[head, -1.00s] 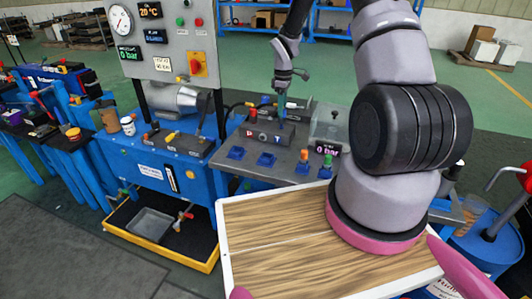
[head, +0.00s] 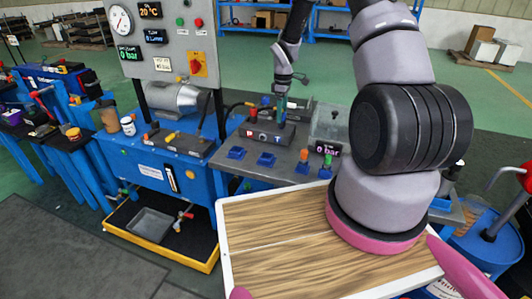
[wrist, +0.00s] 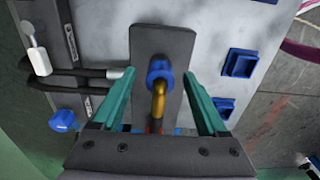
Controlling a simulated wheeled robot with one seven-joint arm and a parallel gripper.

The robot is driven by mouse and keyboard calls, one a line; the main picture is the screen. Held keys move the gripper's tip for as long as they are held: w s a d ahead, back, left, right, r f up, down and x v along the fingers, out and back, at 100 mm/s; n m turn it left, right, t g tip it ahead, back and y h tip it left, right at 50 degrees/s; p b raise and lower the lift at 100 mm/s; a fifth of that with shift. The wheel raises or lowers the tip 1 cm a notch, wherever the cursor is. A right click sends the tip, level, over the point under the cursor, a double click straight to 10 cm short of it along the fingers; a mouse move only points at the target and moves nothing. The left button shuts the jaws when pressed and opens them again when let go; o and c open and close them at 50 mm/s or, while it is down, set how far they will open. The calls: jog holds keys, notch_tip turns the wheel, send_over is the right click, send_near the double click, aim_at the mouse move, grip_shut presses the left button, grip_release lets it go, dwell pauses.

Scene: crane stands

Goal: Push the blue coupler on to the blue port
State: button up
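In the wrist view a blue ring-shaped fitting (wrist: 159,69) with a bent brass stem sits over the dark grey port block (wrist: 176,45). It looks like the blue coupler, but I cannot tell whether it is seated on the blue port, which I cannot make out separately. My gripper (wrist: 159,77) has its two green fingers on either side of the fitting, with visible gaps to both. It is open. In the head view my gripper (head: 282,112) points down at the block (head: 264,137), which carries red and white labels; the contact point is too small to see.
Blue square sockets (wrist: 240,63) lie right of the block. Black hoses (wrist: 90,77) enter it from the left, and a blue knob (wrist: 62,120) is lower left. In the head view a clear box (head: 328,120) stands right of the block, and a gauge panel (head: 163,40) rises left.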

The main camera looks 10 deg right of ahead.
dwell(0.3)
jog(key=shift+r, duration=2.5)
notch_tip(320, 180, up, 11)
jog(key=s+a+r+m+t, duration=0.1)
jog(key=s+r+m+t, duration=0.15)
jog(key=s+r, duration=0.5)
jog(key=s+a+r+m+t, duration=0.1)
jog(key=s+r+m, duration=0.35)
jog(key=r, duration=0.55)
jog(key=s+a+r+m+t+y, duration=0.1)
jog(key=s+r+m+t, duration=0.1)
jog(key=s, duration=0.8)
jog(key=s+r+m+t+y, duration=0.1)
jog(key=s+r+m, duration=0.4)
jog(key=s, duration=0.5)
jog(key=shift+s+a+m+t, duration=0.35)
jog(key=shift+a+m, duration=0.05)
jog(key=shift+m, duration=0.3)
